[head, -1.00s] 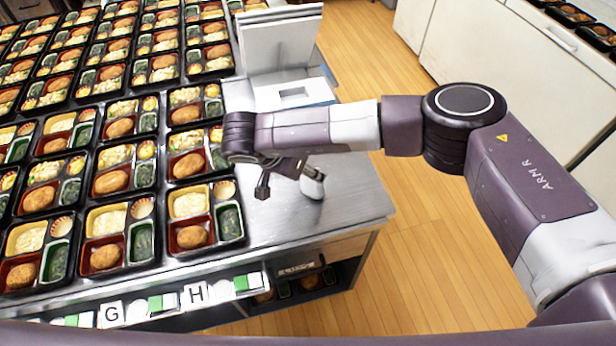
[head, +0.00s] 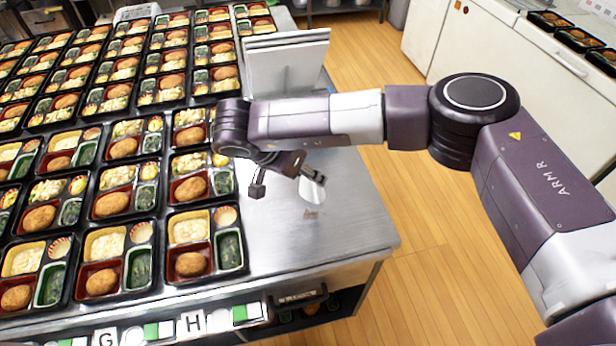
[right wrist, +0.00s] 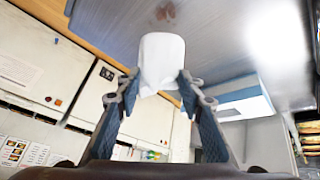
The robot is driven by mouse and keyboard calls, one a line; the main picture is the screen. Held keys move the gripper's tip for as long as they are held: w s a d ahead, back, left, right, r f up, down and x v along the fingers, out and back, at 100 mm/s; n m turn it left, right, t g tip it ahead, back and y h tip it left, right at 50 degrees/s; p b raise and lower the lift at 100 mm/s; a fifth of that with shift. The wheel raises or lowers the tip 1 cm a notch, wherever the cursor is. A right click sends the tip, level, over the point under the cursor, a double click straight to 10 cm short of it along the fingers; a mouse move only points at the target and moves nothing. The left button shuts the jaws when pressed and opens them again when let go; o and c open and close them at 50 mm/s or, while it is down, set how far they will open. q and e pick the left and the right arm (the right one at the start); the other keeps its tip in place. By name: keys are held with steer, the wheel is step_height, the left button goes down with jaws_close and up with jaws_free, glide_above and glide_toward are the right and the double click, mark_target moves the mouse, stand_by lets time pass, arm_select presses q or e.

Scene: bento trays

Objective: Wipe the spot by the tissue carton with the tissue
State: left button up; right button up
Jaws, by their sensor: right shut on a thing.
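My right gripper (head: 288,183) is over the steel counter (head: 350,225) near its right edge. In the right wrist view, its fingers (right wrist: 158,84) are shut on a white tissue (right wrist: 162,60), which sticks out past the fingertips. The tissue also shows in the head view (head: 311,191). A small brown spot (head: 311,214) lies on the counter just past the tissue's edge; it also shows in the wrist view (right wrist: 165,11). I cannot tell whether the tissue touches the counter. The blue and white tissue carton (right wrist: 240,98) stands nearby; my arm hides it in the head view. My left gripper is out of view.
Rows of filled bento trays (head: 205,243) cover the counter's left side. White upright panels (head: 288,62) stand behind my right arm. The counter's front right area is bare. White cabinets (head: 500,45) stand across the wooden floor.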

steer(key=shift+w+r, duration=0.2)
steer(key=shift+r, duration=0.65)
steer(key=shift+s+r+p, duration=0.15)
steer(key=shift+r+p, duration=0.2)
steer(key=shift+r, duration=0.1)
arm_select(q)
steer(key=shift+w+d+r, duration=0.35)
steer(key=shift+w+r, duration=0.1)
arm_select(e)
steer(key=shift+f, duration=0.1)
steer(key=shift+a+f+b, duration=0.15)
steer(key=shift+f+b, duration=0.15)
steer(key=shift+b, duration=0.35)
steer(key=shift+a+f+t+y+b, duration=0.4)
steer(key=shift+t+y+b, duration=0.1)
steer(key=shift+b, duration=0.2)
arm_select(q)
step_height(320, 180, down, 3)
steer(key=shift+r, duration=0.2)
arm_select(e)
steer(key=shift+r, duration=0.1)
